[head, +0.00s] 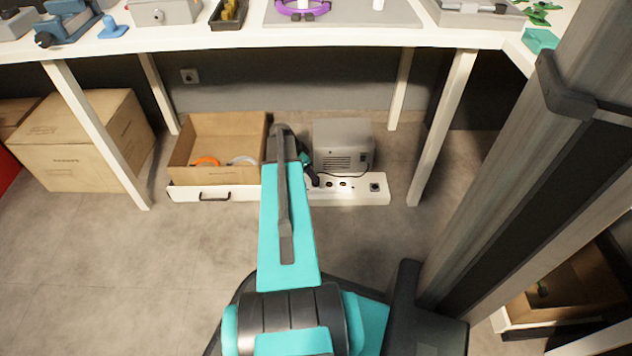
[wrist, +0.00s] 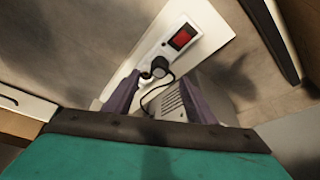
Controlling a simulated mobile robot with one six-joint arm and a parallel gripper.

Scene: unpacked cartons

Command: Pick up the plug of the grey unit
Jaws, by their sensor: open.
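In the wrist view the unit's vented side (wrist: 172,103) shows between my fingers. The black plug (wrist: 160,67) sits on the power strip, and its dark cord curves down to the unit. My gripper (wrist: 163,82) is open, its purple fingers on either side below the plug, which lies ahead of the gap. I see no contact. In the head view my arm hides much of my gripper and the left part of the strip.
An open carton (head: 218,174) with orange and white rings stands left of my arm. A red switch (wrist: 183,38) is on the strip beside the plug. Bench legs (head: 443,125) flank the space, and the bench top (head: 330,37) hangs above. A closed carton (head: 80,140) stands farther left.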

